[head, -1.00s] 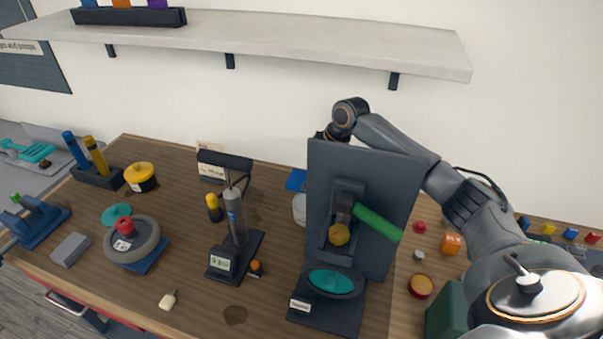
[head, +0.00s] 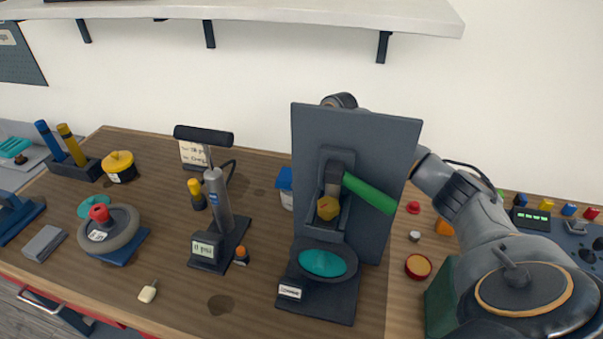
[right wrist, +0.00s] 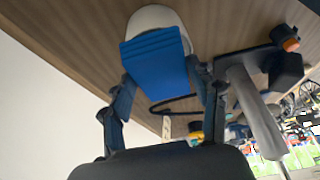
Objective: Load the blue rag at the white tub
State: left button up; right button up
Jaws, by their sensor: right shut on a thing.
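The blue rag (right wrist: 155,58) is a folded block between the fingers of my right gripper (right wrist: 160,72), which is shut on it. The white tub (right wrist: 157,18) is just beyond the rag in the right wrist view, its rim partly covered by it. In the head view the rag (head: 285,179) shows at the tub's top (head: 287,201), left of the dark upright panel. I cannot tell whether the rag touches the tub. The panel hides my right gripper and part of the tub in the head view. My left gripper is not in view.
The dark panel stand (head: 390,150) with a green handle stands in front of my right arm. A floor pump (head: 217,205) stands left of the tub. A wheel (head: 108,232) and a yellow-lidded pot (head: 119,166) are further left. A shelf (head: 250,12) hangs above.

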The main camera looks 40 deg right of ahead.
jog(key=shift+f, duration=0.45)
dwell(1.4)
notch_tip(320, 180, up, 7)
jog(key=p, duration=0.7)
jog(key=shift+r+p, duration=0.1)
jog(key=shift+p, duration=0.25)
dwell(0.6)
